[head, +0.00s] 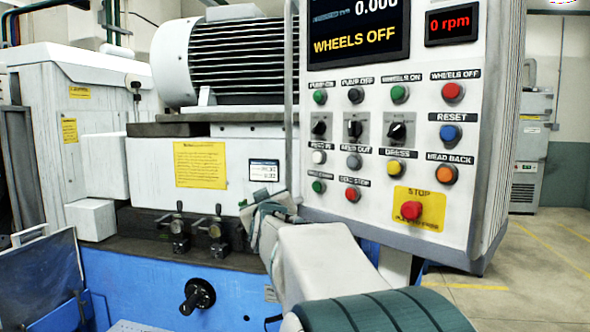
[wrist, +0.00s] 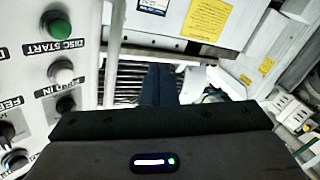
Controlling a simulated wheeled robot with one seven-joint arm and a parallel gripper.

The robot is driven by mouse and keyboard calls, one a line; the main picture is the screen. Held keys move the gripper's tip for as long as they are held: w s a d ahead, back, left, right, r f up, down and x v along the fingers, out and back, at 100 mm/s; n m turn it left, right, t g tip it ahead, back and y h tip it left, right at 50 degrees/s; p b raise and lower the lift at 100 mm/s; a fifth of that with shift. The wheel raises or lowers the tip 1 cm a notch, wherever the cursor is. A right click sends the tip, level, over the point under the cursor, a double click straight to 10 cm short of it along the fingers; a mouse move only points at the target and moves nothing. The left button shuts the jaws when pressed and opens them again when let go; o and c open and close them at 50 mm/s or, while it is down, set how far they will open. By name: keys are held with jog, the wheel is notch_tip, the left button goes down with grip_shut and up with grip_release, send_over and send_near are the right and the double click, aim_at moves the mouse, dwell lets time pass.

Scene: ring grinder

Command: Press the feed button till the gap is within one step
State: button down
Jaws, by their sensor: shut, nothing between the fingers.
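The white feed-in button (head: 319,157) is on the left column of the grey control panel (head: 460,110), above the green disc-start button (head: 319,186). In the wrist view the white button (wrist: 61,72) is at the left, with the green button (wrist: 57,28) above it. My gripper (wrist: 158,85) is shut and empty, its fingers pointing past the panel's edge, to the right of the button and apart from it. In the head view my wrist is beside the panel's lower left edge; the fingertips are not clear. The display (head: 357,30) reads 0.000 and WHEELS OFF; the gap reading is not visible.
The rpm display (head: 451,23) reads 0. Machine housing (head: 150,165) stands left of the panel.

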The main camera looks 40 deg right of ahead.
jog(key=s+a+f+n+g+y, duration=0.1)
jog(key=s+a+f+g+y, duration=0.25)
jog(key=a+f, duration=0.45)
jog(key=s+a+f+g+y, duration=0.2)
jog(key=s+a+f+y, duration=0.25)
jog(key=a+f, duration=0.4)
jog(key=s+a+f+g, duration=0.3)
jog(key=s+f, duration=0.3)
jog(key=s, duration=0.3)
jog(key=s+a+f+g, duration=0.4)
jog(key=s+a+f, duration=0.1)
jog(key=s, duration=0.4)
jog(key=shift+s+a+f, duration=0.3)
jog(key=shift+a+f, duration=0.05)
jog(key=shift+f, duration=0.1)
jog(key=shift+a+g, duration=0.1)
jog(key=shift+g, duration=0.15)
